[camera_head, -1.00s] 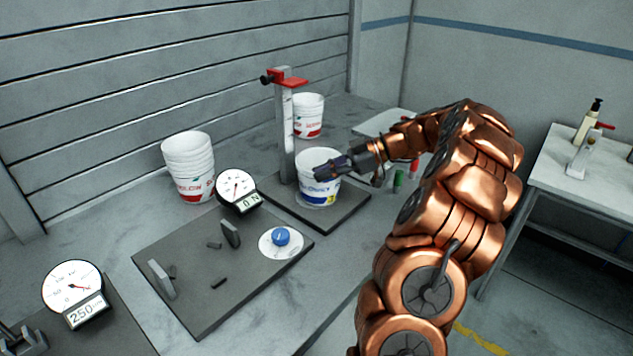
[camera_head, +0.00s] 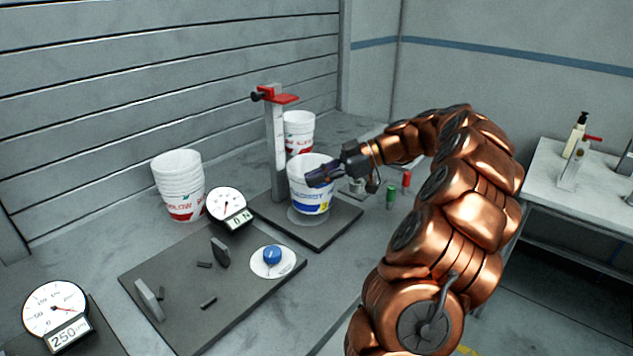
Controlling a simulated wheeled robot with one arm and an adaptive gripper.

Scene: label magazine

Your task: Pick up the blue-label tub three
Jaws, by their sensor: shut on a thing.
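The blue-label tub (camera_head: 309,197) is white with a blue label and a yellow patch bearing a numeral that looks like 3. It is upright above a pale round disc on the dark base plate (camera_head: 333,227) of a grey post stand (camera_head: 275,150). My gripper (camera_head: 318,178) comes in from the right and is shut on the tub near its upper side. The gripper covers part of the tub's rim and wall. A narrow gap seems to show between the tub's bottom and the disc.
A stack of red-label tubs (camera_head: 178,185) stands at left, and another red-label stack (camera_head: 299,133) behind the post. Green (camera_head: 390,198) and red (camera_head: 406,181) cylinders stand right of the gripper.

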